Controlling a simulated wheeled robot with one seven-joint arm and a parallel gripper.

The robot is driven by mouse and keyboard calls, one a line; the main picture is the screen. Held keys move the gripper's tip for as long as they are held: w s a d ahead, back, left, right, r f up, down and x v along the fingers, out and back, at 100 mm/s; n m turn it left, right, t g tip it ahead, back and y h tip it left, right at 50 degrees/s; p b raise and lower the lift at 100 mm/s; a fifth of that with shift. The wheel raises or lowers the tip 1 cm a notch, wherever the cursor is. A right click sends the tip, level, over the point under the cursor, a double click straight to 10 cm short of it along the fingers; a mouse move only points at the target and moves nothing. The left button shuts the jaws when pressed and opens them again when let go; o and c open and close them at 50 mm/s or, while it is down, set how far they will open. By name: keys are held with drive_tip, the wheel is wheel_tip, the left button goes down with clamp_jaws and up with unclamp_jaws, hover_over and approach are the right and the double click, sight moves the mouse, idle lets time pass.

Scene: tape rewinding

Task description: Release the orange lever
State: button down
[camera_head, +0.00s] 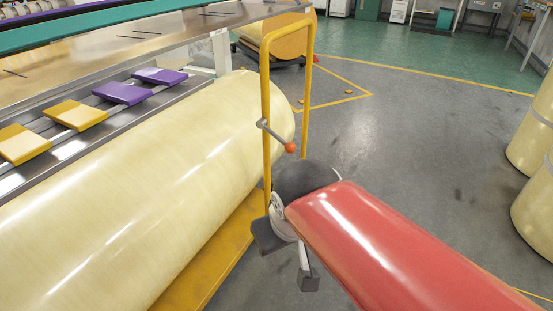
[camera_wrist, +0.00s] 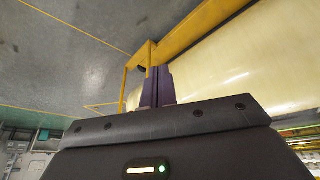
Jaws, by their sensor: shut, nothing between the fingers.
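The orange lever (camera_head: 290,147) is a short grey rod with an orange ball knob. It is mounted on the upright yellow frame (camera_head: 266,110) beside the large cream roll and points right and slightly down in the head view. My gripper (camera_wrist: 158,72) shows in the wrist view as two dark fingers, shut together with nothing between them. They point toward the yellow frame, which shows behind them (camera_wrist: 138,57). In the head view my wrist is below the lever, clearly apart from it, and the fingertips cannot be made out. I cannot make out the lever clearly in the wrist view.
The large cream roll (camera_head: 130,195) fills the left, with a yellow base beam (camera_head: 215,265) along its floor side. Purple and yellow pads (camera_head: 122,92) lie on the machine above it. More rolls (camera_head: 535,125) stand at the right. The grey floor (camera_head: 400,140) between is clear.

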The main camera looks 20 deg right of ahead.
sight(276, 136)
drive_tip(key=w+d+f+n+g+h+b, duration=0.25)
drive_tip(key=w+d+f+h, duration=0.2)
drive_tip(key=w, duration=0.25)
drive_tip(key=w+d+f+n+g+h+b, duration=0.2)
drive_tip(key=w+d+f+h+b, duration=0.15)
drive_tip(key=w+f+h, duration=0.35)
drive_tip(key=w+a+f+n+t+h+b, duration=0.1)
drive_tip(key=w+a+n+t+h, duration=0.2)
drive_tip(key=w, duration=0.5)
drive_tip(key=w+a+n+t+h+b, duration=0.1)
drive_tip(key=w+a+n+t+h, duration=0.2)
drive_tip(key=w, duration=0.5)
drive_tip(key=shift+a+f+n+t, duration=0.4)
drive_tip(key=shift+n+t, duration=0.25)
drive_tip(key=shift+t, duration=0.3)
drive_tip(key=s+r+b+x, duration=0.1)
drive_tip(key=s+r+x, duration=0.1)
drive_tip(key=x, duration=1)
drive_tip(key=shift+d, duration=0.7)
